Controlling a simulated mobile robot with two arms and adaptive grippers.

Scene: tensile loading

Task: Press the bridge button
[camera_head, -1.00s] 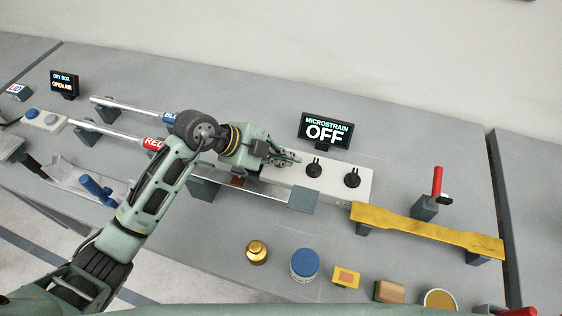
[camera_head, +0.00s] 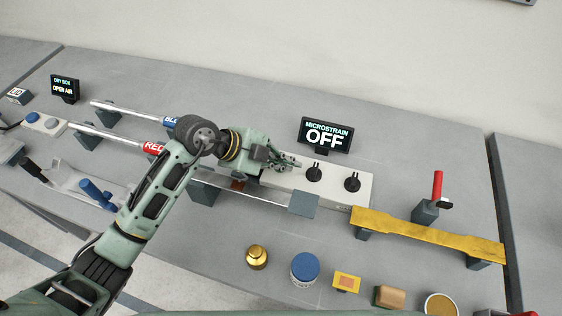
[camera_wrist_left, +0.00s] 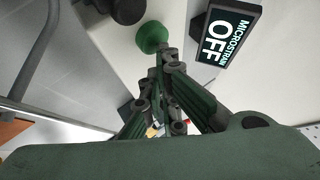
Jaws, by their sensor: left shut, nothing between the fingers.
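The bridge button is a green round button (camera_wrist_left: 152,37) on the white box in the left wrist view. In the head view it is hidden by my left gripper (camera_head: 293,162). The white box (camera_head: 345,195) carries two black knobs, with the left knob (camera_head: 314,174) just right of my fingertips. My left gripper (camera_wrist_left: 167,52) is shut and empty, its fingertips right at the button's edge; I cannot tell if they touch it. The display (camera_head: 326,135) behind the box reads MICROSTRAIN OFF. My right gripper is not in view.
A yellow bar (camera_head: 425,236) lies right of the box, near a red-handled post (camera_head: 437,188). A brass weight (camera_head: 256,257), a blue-topped jar (camera_head: 305,267) and other small items line the front. Blue- and red-labelled rods (camera_head: 120,140) lie at left.

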